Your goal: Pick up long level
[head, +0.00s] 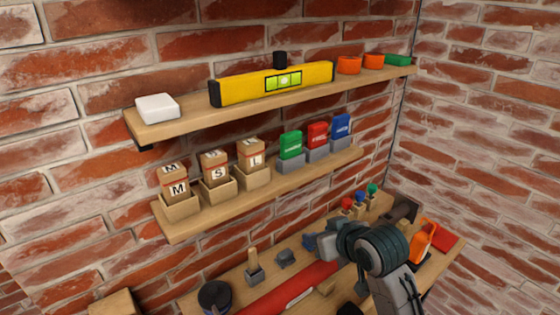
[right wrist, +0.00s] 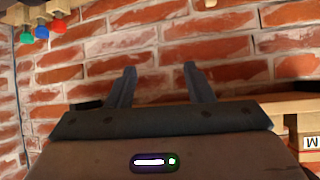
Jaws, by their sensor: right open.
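The long level (head: 240,89) is a yellow bar with black ends and a green vial window. It lies along the upper wall shelf (head: 190,123) in the head view, with a black knob showing above its middle. My right gripper (head: 316,243) is low over the workbench, well below and apart from the level. In the right wrist view its two fingers (right wrist: 160,82) stand apart with only brick wall between them. The level is not seen in the right wrist view. My left gripper is not in view.
A white block (head: 157,108) lies left of the level; orange cups (head: 349,65) stand right of it. The lower shelf (head: 180,231) holds labelled boxes and coloured packs. The workbench (head: 205,300) carries a long red object (head: 270,303), a black round item (head: 214,296) and colour-topped tools.

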